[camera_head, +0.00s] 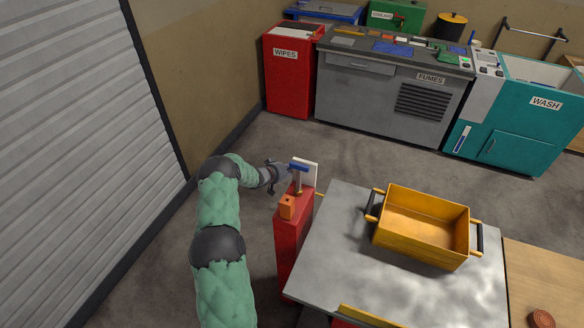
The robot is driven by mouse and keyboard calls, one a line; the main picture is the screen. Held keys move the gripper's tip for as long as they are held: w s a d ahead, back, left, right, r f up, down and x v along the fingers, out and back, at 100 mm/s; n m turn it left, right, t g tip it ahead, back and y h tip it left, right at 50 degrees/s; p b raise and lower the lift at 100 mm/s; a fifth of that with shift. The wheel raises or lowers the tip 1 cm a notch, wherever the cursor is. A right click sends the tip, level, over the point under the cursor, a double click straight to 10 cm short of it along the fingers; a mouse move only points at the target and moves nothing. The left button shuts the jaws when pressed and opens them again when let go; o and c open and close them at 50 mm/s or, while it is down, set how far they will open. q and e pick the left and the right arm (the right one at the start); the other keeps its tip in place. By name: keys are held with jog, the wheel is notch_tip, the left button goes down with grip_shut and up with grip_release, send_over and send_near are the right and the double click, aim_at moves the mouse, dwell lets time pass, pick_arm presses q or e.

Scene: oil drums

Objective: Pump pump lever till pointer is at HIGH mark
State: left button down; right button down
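A tall narrow red unit (292,240) stands at the left side of the grey table, with an orange block (287,207) on its top. Above it is a blue-tipped lever (298,167) on a pale upright post, in front of a white panel (311,171). I take this to be the pump. My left gripper (285,177) is just left of the lever, close to it. I cannot tell whether it touches the lever or whether its fingers are closed. The pointer and HIGH mark cannot be made out. My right gripper is not in view.
A yellow bin (420,242) with dark handles sits on the grey table (335,265), right of the pump. A red WIPES cabinet (289,85), grey FUMES bench (365,98) and teal WASH unit (520,145) line the back. A shutter (80,130) stands at left.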

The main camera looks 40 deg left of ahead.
pick_arm(q)
jog(key=shift+d+f, duration=0.15)
jog(key=shift+f, duration=0.2)
jog(key=v, duration=1.2)
jog(key=shift+r, duration=0.2)
dwell(0.9)
